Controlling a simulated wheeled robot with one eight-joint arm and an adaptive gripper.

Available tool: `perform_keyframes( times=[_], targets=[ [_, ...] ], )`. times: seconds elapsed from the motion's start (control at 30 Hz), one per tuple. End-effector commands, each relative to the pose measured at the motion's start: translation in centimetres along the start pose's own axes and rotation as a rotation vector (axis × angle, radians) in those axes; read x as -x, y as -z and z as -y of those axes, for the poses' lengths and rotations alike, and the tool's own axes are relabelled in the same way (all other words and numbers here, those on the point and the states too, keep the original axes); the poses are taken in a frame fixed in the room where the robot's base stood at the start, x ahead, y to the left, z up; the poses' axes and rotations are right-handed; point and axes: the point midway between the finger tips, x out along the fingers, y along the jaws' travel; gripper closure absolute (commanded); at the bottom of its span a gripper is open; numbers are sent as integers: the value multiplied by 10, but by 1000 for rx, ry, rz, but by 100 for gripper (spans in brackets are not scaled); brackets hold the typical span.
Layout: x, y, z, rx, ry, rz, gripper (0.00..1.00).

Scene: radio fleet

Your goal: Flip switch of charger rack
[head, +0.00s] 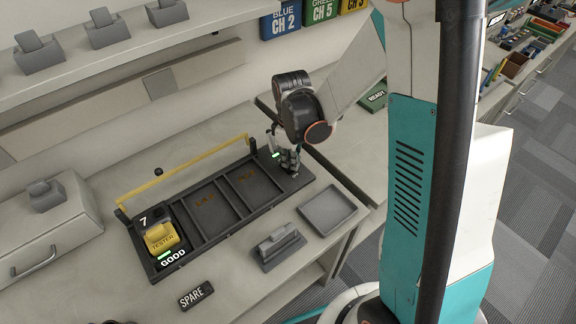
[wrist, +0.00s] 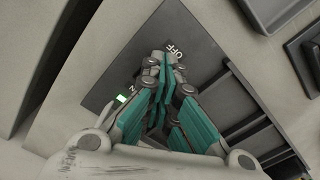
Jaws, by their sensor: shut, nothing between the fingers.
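The charger rack (head: 207,212) is a long dark tray on the bench with a yellow bar along its back edge. My gripper (head: 290,180) is over the rack's right end, fingers pointing down. In the wrist view the closed teal fingers (wrist: 164,62) sit over the dark switch panel (wrist: 195,42), between an OFF label (wrist: 174,50) and a partly covered label ending in N. The switch itself is hidden behind the fingers, so I cannot tell its position or whether they touch it. A green light (wrist: 122,98) glows beside the fingers; it also shows in the head view (head: 276,155).
A yellow tester (head: 162,238) sits in the rack's left bay, by a GOOD label; the middle bays look empty. A grey tray (head: 327,210) and a grey holder (head: 278,246) lie in front. A SPARE label (head: 196,296) is at the bench front. Shelves run behind.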

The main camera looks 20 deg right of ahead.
Motion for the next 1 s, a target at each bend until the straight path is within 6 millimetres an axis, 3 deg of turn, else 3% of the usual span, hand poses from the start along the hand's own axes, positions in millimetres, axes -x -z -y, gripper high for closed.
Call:
perform_keyframes(
  times=[0.7, 1.0],
  targets=[
    [-10, 0, 0, 0, 0, 0, 100],
    [2, 0, 0, 0, 0, 0, 100]
  ],
)
